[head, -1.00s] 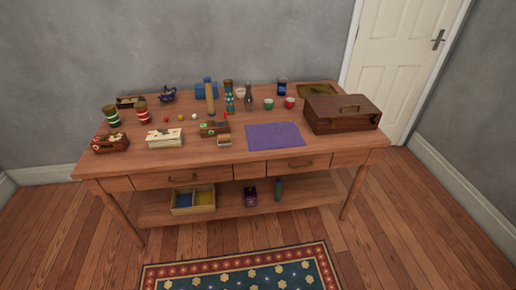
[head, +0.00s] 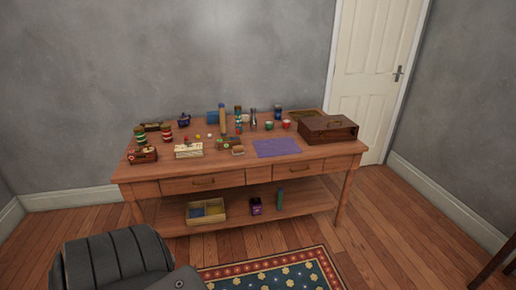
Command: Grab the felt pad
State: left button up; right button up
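The felt pad (head: 277,148) looks like a flat purple rectangle on the tabletop, right of the middle and near the front edge. It lies flat with nothing visible on top of it. A small box with an open drawer is to its left, and a dark wooden case is to its right. Neither gripper shows in the head view. A dark grey rounded part of my own body is at the lower left, well away from the pad.
The wooden table (head: 225,172) has front drawers and a lower shelf. A wooden case (head: 328,129) and a white box (head: 188,151) flank the middle. Bottles and cups stand behind the pad. A divided tray (head: 206,211) is on the shelf. A patterned rug (head: 275,271) lies in front.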

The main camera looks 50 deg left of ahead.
aim_at(238, 150)
jog(key=z, duration=0.15)
jog(key=i, duration=1.9)
jog(key=u, duration=0.5)
